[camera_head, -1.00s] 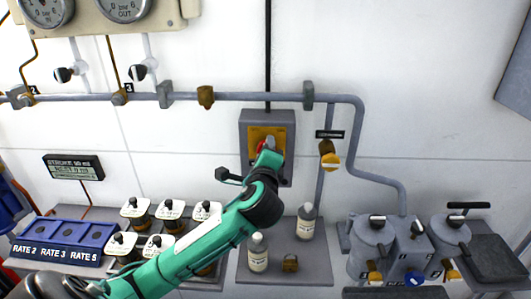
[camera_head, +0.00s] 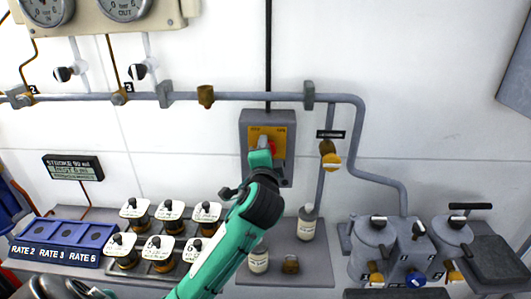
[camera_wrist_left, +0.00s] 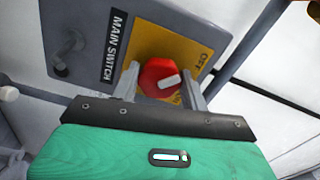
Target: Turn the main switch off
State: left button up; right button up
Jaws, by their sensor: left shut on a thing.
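The main switch is a grey box (camera_head: 285,170) on the white wall with a yellow plate and a red knob (camera_head: 270,146). In the left wrist view the red knob (camera_wrist_left: 160,77) sits between the two grey fingers of my left gripper (camera_wrist_left: 160,85), which is shut on it. A white mark on the knob points to the right, toward the side of the yellow plate with the OFF label (camera_wrist_left: 204,58). The box's MAIN SWITCH label (camera_wrist_left: 116,48) also shows. In the head view my left gripper (camera_head: 262,152) covers the knob's lower part.
A shelf (camera_head: 300,275) below the switch holds white-labelled bottles (camera_head: 306,222) and a small brown jar (camera_head: 290,264). Several white-capped jars (camera_head: 170,209) and a blue rack (camera_head: 60,240) stand left. Grey pumps (camera_head: 372,245) stand right. A pipe (camera_head: 250,97) runs above the switch.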

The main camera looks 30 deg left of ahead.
pick_arm(q)
jog(key=shift+f, duration=0.1)
dwell(0.3)
jog(key=o, duration=1)
jog(key=p+v, duration=0.4)
jog(key=v, duration=1)
jog(key=shift+a, duration=0.1)
